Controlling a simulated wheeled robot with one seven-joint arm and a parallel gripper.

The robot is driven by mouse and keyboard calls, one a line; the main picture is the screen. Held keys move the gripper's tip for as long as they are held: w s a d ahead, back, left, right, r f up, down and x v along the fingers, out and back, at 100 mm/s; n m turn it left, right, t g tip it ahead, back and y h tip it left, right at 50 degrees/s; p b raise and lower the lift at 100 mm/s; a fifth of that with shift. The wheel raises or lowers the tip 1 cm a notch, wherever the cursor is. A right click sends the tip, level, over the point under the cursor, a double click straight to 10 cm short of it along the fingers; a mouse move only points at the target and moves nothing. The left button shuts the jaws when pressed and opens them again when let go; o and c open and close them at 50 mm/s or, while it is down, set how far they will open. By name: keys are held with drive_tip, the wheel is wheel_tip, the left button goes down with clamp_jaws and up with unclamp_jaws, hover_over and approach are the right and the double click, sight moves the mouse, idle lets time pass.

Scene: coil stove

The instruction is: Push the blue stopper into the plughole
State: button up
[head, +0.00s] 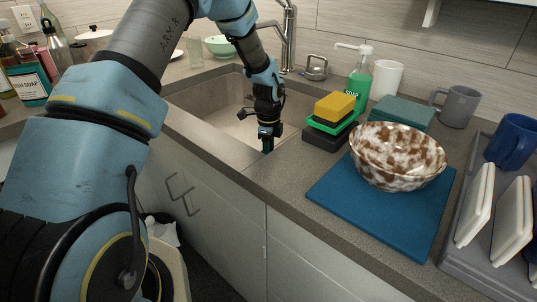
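My gripper (267,146) points down at the near right corner of the sink (193,101), low over the front rim. Its fingers are small and dark here, and I cannot tell whether they are open or shut. A small dark bluish patch shows at the fingertips; I cannot tell whether it is the blue stopper or part of the gripper. No plughole shows; my arm and the near sink rim hide part of the basin.
Right of the gripper stand a sponge stack (335,107), a green soap bottle (359,85) and a speckled bowl (397,157) on a blue mat (345,205). A faucet (289,40) rises behind the sink. The counter strip in front of the mat is clear.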

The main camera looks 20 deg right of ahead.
drive_tip(key=shift+o, duration=1.3)
drive_tip(key=shift+r, duration=0.1)
wheel_tip(320, 180, up, 12)
drive_tip(key=b, duration=0.2)
drive_tip(key=shift+r, duration=0.15)
